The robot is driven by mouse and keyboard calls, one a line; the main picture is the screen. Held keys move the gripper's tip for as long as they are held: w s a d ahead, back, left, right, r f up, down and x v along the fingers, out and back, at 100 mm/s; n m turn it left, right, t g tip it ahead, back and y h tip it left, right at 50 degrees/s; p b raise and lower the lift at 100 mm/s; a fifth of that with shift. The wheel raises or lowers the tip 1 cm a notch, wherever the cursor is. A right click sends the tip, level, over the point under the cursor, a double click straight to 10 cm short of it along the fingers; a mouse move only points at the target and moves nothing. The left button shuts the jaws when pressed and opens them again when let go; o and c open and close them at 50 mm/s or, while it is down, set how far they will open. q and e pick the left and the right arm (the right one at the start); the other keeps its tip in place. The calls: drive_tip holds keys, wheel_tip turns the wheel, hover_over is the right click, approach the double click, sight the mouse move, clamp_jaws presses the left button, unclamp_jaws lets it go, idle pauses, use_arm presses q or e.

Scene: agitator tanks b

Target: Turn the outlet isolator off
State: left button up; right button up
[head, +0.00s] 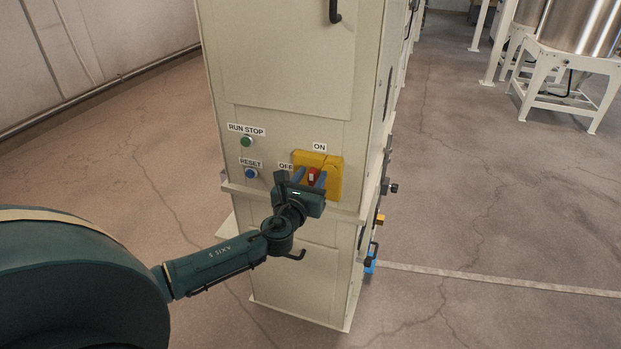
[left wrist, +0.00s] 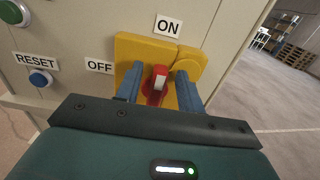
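The outlet isolator is a red rotary handle (head: 312,176) on a yellow plate (head: 333,170) on the front of a cream cabinet. In the left wrist view the red handle (left wrist: 157,85) stands roughly upright, its white-marked end towards the ON label (left wrist: 168,26). The OFF label (left wrist: 99,66) is to its left. My left gripper (head: 309,179) is at the plate, with its two blue fingers on either side of the handle. In the left wrist view, narrow gaps show between the fingers and the handle, so the gripper looks open around it. My right gripper is not in view.
A green RUN STOP button (head: 246,141) and a blue RESET button (head: 251,173) sit left of the isolator. A ledge (head: 345,210) runs across the cabinet below it. Steel tanks on white frames (head: 570,70) stand at the back right. Floor on both sides is open.

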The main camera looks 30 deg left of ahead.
use_arm(q)
drive_tip(key=shift+c, duration=0.2)
drive_tip(key=c, duration=0.3)
clamp_jaws()
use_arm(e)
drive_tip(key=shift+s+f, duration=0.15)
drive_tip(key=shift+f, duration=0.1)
